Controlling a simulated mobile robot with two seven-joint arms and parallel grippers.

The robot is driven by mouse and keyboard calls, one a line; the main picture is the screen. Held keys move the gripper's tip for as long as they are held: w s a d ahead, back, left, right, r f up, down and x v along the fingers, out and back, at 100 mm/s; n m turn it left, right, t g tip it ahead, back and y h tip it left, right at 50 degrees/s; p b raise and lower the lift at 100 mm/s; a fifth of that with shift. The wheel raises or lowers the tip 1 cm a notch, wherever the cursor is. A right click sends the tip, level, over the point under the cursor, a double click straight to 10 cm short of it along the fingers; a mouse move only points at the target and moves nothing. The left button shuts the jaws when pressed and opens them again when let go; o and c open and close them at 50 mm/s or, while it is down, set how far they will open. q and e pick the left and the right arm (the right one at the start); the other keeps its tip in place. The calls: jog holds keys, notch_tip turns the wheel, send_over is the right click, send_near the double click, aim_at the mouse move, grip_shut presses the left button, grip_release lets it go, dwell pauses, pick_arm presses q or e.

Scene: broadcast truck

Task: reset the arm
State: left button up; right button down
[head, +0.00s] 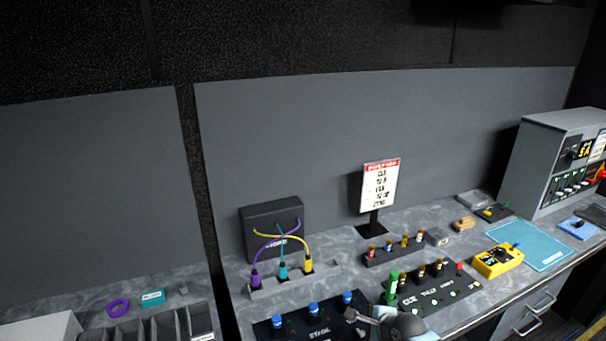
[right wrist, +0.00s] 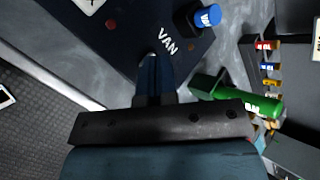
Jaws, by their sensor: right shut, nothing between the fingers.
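My right gripper (head: 351,314) comes in at the bottom of the head view, over the gap between the dark panel with blue-capped plugs (head: 312,327) and the panel lettered CUE TALLY (head: 440,291). In the right wrist view its fingers (right wrist: 151,62) are together and empty, by the lettering VAN. A green cylinder (head: 391,288) stands at the left end of the CUE TALLY panel. It shows close to the right of the gripper in the wrist view (right wrist: 256,103). My left gripper is not in view.
A box with purple, teal and yellow cables (head: 271,222) stands at the back. A sign on a stand (head: 380,187), a yellow device (head: 497,262), a teal mat (head: 540,250) and a grey equipment rack (head: 532,160) are to the right. Divided slots (head: 150,330) are at the lower left.

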jog(key=s+f+n, duration=0.1)
jog(key=s, duration=0.1)
jog(key=s+f+n, duration=0.1)
jog(key=s+n, duration=0.1)
jog(key=s, duration=0.1)
jog(key=s+a+f+n, duration=0.1)
jog(key=s+f, duration=0.1)
jog(key=s, duration=0.1)
jog(key=shift+s+n+t, duration=0.15)
jog(key=shift+n+t, duration=0.15)
jog(key=shift+n, duration=0.1)
jog(key=s+d+n+t+h, duration=0.1)
jog(key=s+d+n+t, duration=0.1)
jog(key=s+n, duration=1.4)
jog(key=s, duration=0.7)
jog(key=shift+s+d+n+h, duration=0.15)
jog(key=shift+d+n+h, duration=0.2)
jog(key=shift+n+h, duration=0.05)
